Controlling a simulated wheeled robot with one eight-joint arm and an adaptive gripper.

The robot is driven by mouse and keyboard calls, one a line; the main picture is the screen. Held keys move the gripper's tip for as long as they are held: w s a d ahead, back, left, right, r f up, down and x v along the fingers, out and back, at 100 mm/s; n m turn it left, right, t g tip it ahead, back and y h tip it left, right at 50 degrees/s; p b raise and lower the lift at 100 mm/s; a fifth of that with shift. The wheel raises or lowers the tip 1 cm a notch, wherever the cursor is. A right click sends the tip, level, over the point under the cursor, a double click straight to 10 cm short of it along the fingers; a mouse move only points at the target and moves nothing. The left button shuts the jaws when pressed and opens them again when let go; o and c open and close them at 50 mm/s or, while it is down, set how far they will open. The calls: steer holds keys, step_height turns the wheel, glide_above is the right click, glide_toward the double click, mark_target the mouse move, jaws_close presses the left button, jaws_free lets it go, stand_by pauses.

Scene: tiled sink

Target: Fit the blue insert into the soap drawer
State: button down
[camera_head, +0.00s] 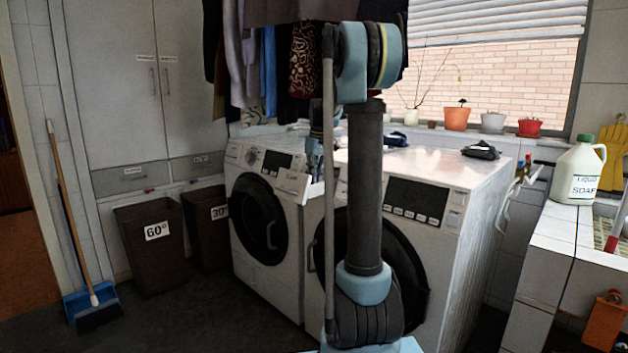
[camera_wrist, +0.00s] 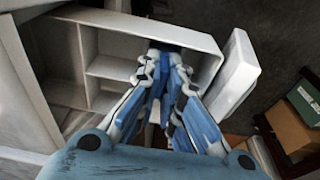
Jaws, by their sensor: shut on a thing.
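The soap drawer (camera_wrist: 88,42) is pulled out and shows in the wrist view as a pale tray with several compartments. I cannot tell whether the insert touches the drawer. In the head view my gripper (camera_head: 315,158) is small above the drawer.
The left washing machine (camera_head: 262,232) stands beside the right one (camera_head: 458,235). Clothes (camera_head: 268,55) hang above. A soap jug (camera_head: 577,172) stands on the right counter. Brown bins (camera_head: 150,250) and a broom (camera_head: 75,220) are at left.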

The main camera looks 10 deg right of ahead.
steer(key=shift+s+f, duration=0.3)
steer(key=shift+s, duration=0.1)
steer(key=c, duration=2.1)
jaws_free()
steer(key=shift+w+a+f, duration=0.1)
steer(key=shift+w+f, duration=0.5)
steer(key=shift+w, duration=0.1)
steer(key=shift+c, duration=0.2)
steer(key=o, duration=0.4)
steer(key=shift+c, duration=0.2)
steer(key=shift+s+r, duration=0.1)
steer(key=shift+r, duration=0.05)
steer(key=shift+s+r, duration=0.1)
steer(key=shift+r, duration=0.1)
steer(key=r, duration=0.4)
steer(key=s+r, duration=0.1)
steer(key=r, duration=0.2)
steer(key=d+r, duration=0.1)
steer(key=r, duration=0.3)
steer(key=shift+s+r, duration=0.3)
steer(key=shift+r, duration=0.05)
